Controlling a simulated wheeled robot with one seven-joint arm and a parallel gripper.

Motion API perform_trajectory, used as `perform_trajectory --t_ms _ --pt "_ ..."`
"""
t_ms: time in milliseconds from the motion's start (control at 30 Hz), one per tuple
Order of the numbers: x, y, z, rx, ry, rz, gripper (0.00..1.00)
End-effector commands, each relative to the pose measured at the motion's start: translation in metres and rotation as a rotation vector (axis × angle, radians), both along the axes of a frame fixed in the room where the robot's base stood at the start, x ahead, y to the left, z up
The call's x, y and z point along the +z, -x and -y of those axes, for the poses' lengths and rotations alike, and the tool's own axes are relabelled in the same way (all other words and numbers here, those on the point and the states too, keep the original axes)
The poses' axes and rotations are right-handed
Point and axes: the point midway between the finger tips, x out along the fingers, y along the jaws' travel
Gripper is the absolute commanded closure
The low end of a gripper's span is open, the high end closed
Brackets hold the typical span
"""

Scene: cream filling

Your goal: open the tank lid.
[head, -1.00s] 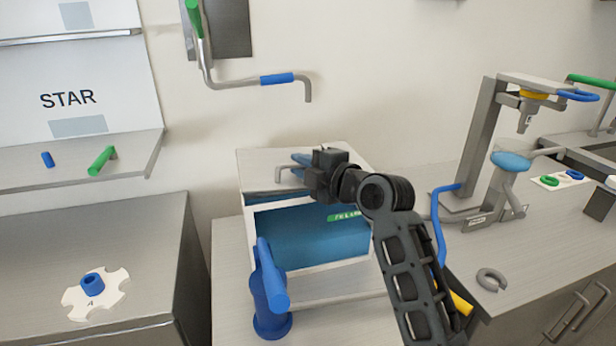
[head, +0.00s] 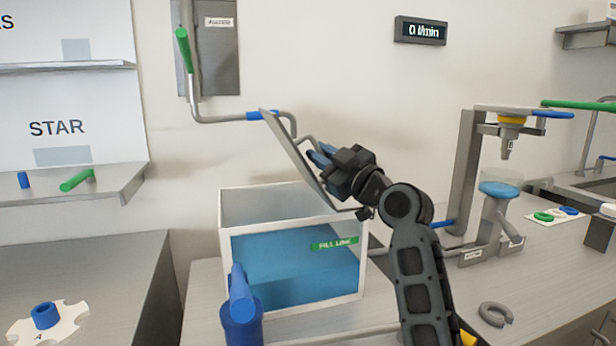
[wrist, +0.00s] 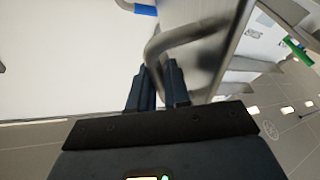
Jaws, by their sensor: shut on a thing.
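The tank (head: 228,228) is a white-framed box with clear walls and blue liquid inside, with a green fill line label on its front. Its grey lid (head: 292,152) is tilted up steeply, and the tank's top is uncovered. My gripper (head: 320,157) is at the right side of the raised lid, shut on the lid's bent metal handle. In the wrist view the handle (wrist: 185,38) runs down between the dark fingers (wrist: 158,82), and the lid's flat face is to its right. The gripper body hides part of the handle in the head view.
A wall pipe with a blue sleeve (head: 262,115) and green lever (head: 184,48) hangs behind the lid. A blue pitcher-like piece (head: 241,318) stands before the tank. A grey dispenser stand (head: 464,175) and a grey open ring (head: 495,314) are on the right counter.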

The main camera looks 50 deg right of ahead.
Motion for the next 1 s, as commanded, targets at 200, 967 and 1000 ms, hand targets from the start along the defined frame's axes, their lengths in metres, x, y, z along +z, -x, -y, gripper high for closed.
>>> perform_trajectory --t_ms 200,967,1000 --pt "-0.002 0.014 0.02 -0.003 -0.167 0.113 1.0" --pt "-0.008 0.036 0.054 -0.003 -0.478 0.319 1.0" --pt "-0.009 0.037 0.055 -0.003 -0.482 0.321 1.0"
